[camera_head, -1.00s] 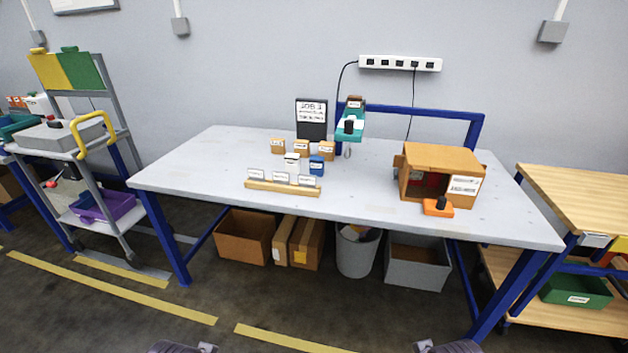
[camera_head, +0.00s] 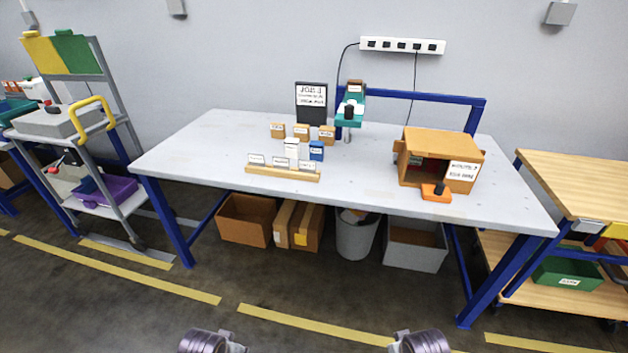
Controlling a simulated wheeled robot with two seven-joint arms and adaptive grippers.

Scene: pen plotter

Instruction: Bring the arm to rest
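My two arms show only as short grey-purple links at the bottom edge of the head view, one left of centre and one right of centre. Both grippers are outside the picture, so their fingers cannot be seen. The arm links are well short of the white worktable (camera_head: 210,157), with floor between. On the table stand a teal device with a black knob (camera_head: 350,112), a dark sign board (camera_head: 311,102) and an open cardboard box (camera_head: 445,143).
Small labelled boxes (camera_head: 301,132) and a wooden label rack (camera_head: 282,173) sit mid-table. An orange block (camera_head: 436,193) lies by the cardboard box. Bins and cartons (camera_head: 247,219) fill the space below. A grey cart (camera_head: 95,170) stands left, a wooden bench (camera_head: 590,185) right. The front floor is clear.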

